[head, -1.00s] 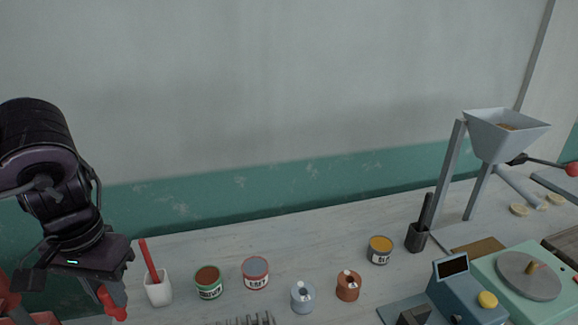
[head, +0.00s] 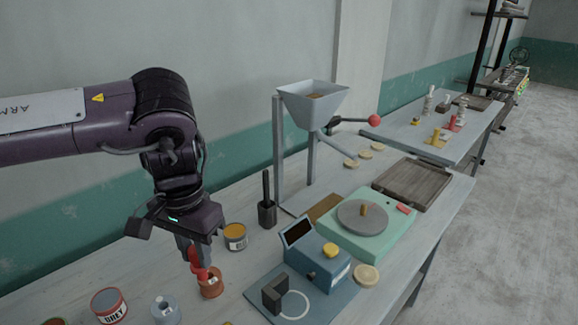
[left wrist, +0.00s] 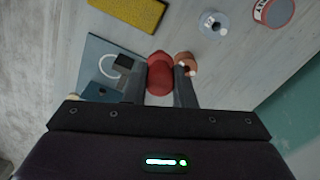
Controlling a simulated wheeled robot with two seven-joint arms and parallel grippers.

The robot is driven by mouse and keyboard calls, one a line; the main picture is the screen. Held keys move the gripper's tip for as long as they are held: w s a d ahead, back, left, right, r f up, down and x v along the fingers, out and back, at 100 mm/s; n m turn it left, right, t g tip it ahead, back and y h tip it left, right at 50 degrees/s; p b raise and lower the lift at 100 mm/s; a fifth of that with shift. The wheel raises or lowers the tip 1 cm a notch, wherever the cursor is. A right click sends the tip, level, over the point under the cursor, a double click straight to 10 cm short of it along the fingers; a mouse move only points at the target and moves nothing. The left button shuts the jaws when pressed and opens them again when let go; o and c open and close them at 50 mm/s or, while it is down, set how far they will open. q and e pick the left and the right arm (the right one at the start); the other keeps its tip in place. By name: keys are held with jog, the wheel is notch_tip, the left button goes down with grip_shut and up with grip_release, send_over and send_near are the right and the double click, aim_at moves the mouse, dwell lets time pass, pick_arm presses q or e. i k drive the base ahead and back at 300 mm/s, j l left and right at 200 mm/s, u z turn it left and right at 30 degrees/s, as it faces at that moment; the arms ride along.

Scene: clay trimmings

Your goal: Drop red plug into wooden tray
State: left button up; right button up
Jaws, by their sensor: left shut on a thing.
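My left gripper (head: 195,262) points down over the workbench, shut on a red plug (head: 199,271). In the left wrist view the plug (left wrist: 159,74) is a rounded red piece between the two fingers. In the head view it hangs in front of a brown-orange pot (head: 211,286); I cannot tell how high above the bench it is. The wooden tray (head: 412,184) is a shallow, dark brown tray at the right end of the bench, well to the right of my gripper. It looks empty. My right gripper is not in view.
Between gripper and tray stand a blue device (head: 318,262), a green wheel unit (head: 370,225) and a tall hopper (head: 312,102) with a red-knobbed lever. A dark holder (head: 267,212) and a yellow can (head: 235,237) are behind. A second table (head: 420,140) stands beyond.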

aim_at(409, 182)
jog(key=i+l+z, duration=0.1)
jog(key=l, duration=0.3)
jog(key=i+l+z, duration=0.1)
jog(key=l, duration=0.25)
jog(key=i+l+z, duration=0.15)
jog(key=k+l, duration=0.2)
jog(key=k, duration=0.15)
